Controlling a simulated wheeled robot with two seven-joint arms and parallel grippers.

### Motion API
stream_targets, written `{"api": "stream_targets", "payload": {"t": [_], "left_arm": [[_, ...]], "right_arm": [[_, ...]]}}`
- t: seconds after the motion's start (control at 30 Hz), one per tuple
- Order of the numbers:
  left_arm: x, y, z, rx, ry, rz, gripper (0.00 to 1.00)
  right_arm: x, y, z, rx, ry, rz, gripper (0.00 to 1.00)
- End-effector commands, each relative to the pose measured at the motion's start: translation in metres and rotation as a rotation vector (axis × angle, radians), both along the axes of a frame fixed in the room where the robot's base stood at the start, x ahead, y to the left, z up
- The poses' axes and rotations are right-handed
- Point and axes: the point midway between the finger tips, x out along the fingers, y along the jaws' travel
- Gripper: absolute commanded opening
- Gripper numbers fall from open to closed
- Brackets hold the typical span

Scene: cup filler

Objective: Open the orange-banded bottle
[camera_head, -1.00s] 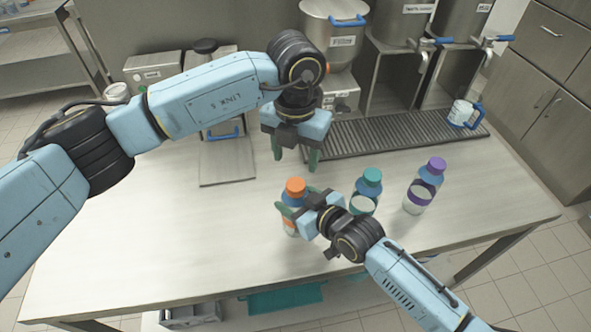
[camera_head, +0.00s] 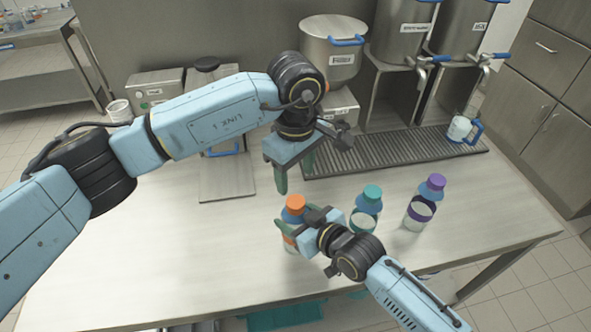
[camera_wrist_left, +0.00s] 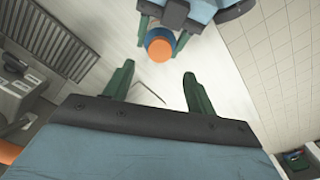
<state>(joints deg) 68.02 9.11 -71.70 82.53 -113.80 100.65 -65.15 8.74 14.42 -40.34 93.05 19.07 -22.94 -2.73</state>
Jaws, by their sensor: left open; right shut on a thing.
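The orange-banded bottle stands upright on the table, its orange cap (camera_head: 295,202) on top; the lower body is partly hidden by my right gripper. My right gripper (camera_head: 293,224) is shut around the bottle's body below the cap. My left gripper (camera_head: 295,177) is open and empty, fingers pointing down, above and a little behind the cap without touching it. In the left wrist view the orange cap (camera_wrist_left: 159,49) shows just beyond the gap between the open left fingers (camera_wrist_left: 158,76), with my right gripper's fingers on both sides of the bottle.
A teal-capped bottle (camera_head: 370,193) stands close to the right of my right gripper, and a purple-capped bottle (camera_head: 434,184) farther right. Behind are a drip grate (camera_head: 395,150), a white cup with blue handle (camera_head: 460,129) and steel dispensers (camera_head: 400,32). The table's left front is clear.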

Motion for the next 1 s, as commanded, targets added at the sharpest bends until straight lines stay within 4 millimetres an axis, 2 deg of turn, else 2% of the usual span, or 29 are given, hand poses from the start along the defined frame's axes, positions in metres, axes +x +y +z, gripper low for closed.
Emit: {"api": "stream_targets", "payload": {"t": [0.2,0.4,0.63,1.0], "left_arm": [[0.0,0.0,0.0,0.0,0.0,-0.368,0.56],[0.0,0.0,0.0,0.0,0.0,-0.572,0.56],[0.0,0.0,-0.011,0.0,0.002,-0.63,0.56],[-0.001,0.0,-0.066,-0.001,0.003,-0.628,0.56]], "right_arm": [[0.0,0.0,0.0,-0.001,0.001,0.0,0.0],[0.0,0.0,0.0,-0.001,0.001,0.0,0.0],[0.0,0.0,0.0,-0.001,0.001,0.0,0.0],[0.0,0.0,0.0,-0.001,0.001,0.0,0.0]]}}
